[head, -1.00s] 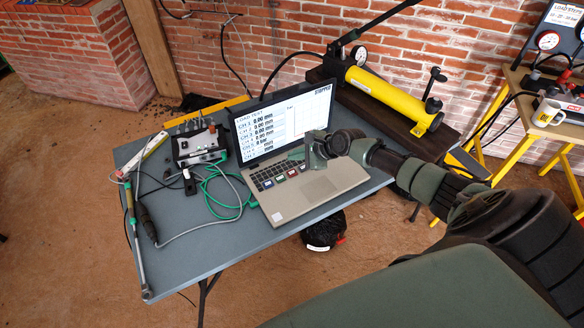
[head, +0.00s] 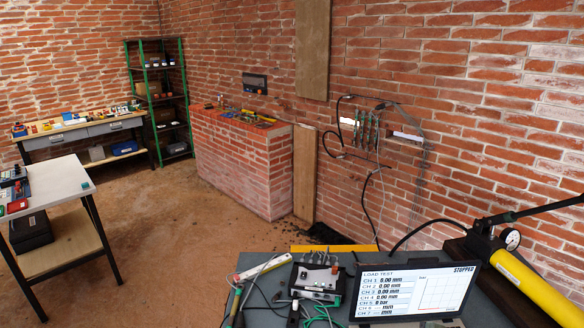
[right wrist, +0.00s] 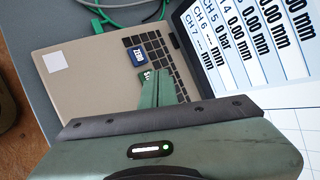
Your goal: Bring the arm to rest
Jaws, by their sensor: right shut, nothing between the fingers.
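My right gripper (right wrist: 156,88) shows in the right wrist view, its fingers together and empty. It is over the laptop (right wrist: 92,88), in front of the keyboard and close to the screen; I cannot tell whether it touches. In the head view the laptop's screen (head: 415,290) reads "LOAD TEST" and "STOPPED", with channel values at zero. Neither gripper shows in the head view.
The grey table (head: 262,262) holds a logger box (head: 317,280) and loose cables. A yellow hand pump (head: 530,285) is at the right. A low brick block (head: 240,160) stands by the wall. A workbench (head: 60,180) is at the left. Bare floor lies between.

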